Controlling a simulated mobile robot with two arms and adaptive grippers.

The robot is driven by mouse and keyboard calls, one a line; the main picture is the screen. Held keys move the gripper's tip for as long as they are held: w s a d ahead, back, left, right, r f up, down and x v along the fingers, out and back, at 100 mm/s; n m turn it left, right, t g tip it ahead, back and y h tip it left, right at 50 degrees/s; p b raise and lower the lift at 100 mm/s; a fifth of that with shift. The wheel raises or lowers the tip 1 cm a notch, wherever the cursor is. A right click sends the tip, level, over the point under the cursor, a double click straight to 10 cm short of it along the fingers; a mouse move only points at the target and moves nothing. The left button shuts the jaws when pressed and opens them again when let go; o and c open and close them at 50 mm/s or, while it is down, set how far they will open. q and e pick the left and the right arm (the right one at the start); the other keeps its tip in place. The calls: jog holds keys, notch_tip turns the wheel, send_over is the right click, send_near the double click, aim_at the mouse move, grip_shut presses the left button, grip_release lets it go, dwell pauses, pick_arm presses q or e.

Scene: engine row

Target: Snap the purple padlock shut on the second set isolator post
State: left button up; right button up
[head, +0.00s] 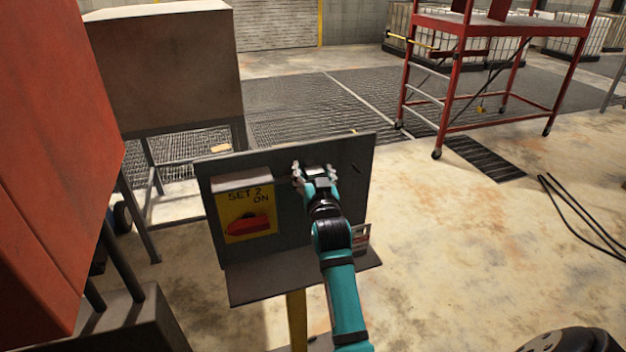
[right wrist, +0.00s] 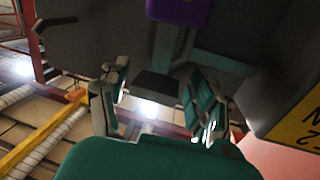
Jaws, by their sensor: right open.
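The second set isolator (head: 248,222) is a yellow box marked "SET 2 ON" with a red handle (head: 248,224). It sits on the left part of a dark upright panel (head: 357,168). My right gripper (head: 315,174) is open in front of the panel, to the right of the box. The purple padlock (right wrist: 180,9) shows only in the right wrist view, cut off by the top edge, beyond the spread fingers (right wrist: 157,100). It is apart from the fingers. Its shackle and the post cannot be made out clearly. My left gripper is out of view.
A grey shelf (head: 262,283) juts out under the panel on a yellow post (head: 296,318). A large red cabinet (head: 55,150) stands close on the left, with a beige box (head: 165,70) behind. A red wheeled platform (head: 470,70) stands back right. Floor at right is mostly clear.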

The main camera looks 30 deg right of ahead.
notch_tip(320, 180, up, 8)
jog(key=shift+a+r, duration=0.15)
jog(key=shift+r, duration=0.05)
jog(key=shift+s, duration=0.1)
jog(key=shift+f, duration=0.1)
dwell(0.4)
